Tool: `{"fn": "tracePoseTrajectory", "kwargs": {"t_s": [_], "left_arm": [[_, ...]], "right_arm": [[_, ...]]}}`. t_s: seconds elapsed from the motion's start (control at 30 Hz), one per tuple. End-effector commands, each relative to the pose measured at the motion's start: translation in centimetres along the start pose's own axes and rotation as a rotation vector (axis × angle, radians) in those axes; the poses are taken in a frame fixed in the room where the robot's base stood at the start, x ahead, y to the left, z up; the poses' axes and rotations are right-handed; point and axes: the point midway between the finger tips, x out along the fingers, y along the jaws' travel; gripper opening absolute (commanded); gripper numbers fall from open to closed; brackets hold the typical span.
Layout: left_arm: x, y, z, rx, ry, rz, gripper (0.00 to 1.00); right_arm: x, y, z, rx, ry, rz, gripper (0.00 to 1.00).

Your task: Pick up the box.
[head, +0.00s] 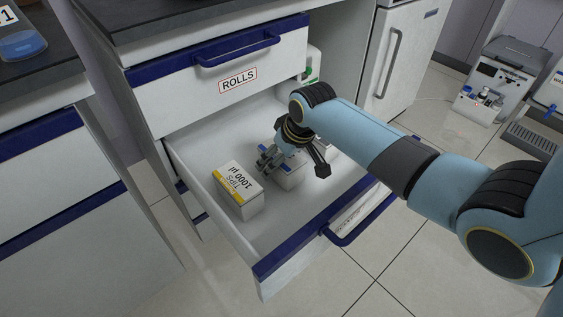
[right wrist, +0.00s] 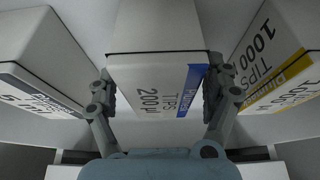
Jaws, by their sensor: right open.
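A white tip box with a blue stripe, marked 200 µl (right wrist: 155,75), is in the right wrist view. My right gripper (right wrist: 160,92) is open, with one finger on each side of this box; I cannot tell whether the fingers touch it. In the head view the same box (head: 289,181) stands in the open drawer, partly hidden by my right gripper (head: 270,158). A white box with a yellow stripe, marked 1000 µl (head: 238,190), stands to its left; it also shows at the right of the wrist view (right wrist: 280,55). My left gripper is not in view.
Another white box (right wrist: 45,60), with a dark blue stripe, stands at the left of the wrist view. The drawer (head: 220,235) has a blue front edge and handle. A closed drawer marked ROLLS (head: 238,80) is above it. Bare drawer floor lies around the boxes.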

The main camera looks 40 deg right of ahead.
Motion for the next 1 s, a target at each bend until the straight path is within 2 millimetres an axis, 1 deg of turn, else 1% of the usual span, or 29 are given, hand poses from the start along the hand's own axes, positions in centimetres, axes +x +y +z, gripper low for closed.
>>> {"fn": "tracePoseTrajectory", "kwargs": {"t_s": [0.5,0.57,1.0], "left_arm": [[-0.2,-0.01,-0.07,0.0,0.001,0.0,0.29],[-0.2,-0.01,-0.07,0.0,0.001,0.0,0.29],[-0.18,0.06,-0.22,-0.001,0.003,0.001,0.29]], "right_arm": [[0.35,-0.01,0.15,0.0,0.0,0.0,0.85],[0.35,-0.01,0.15,0.0,0.0,0.0,0.78],[0.35,-0.01,0.15,0.0,0.0,0.0,0.21]]}}
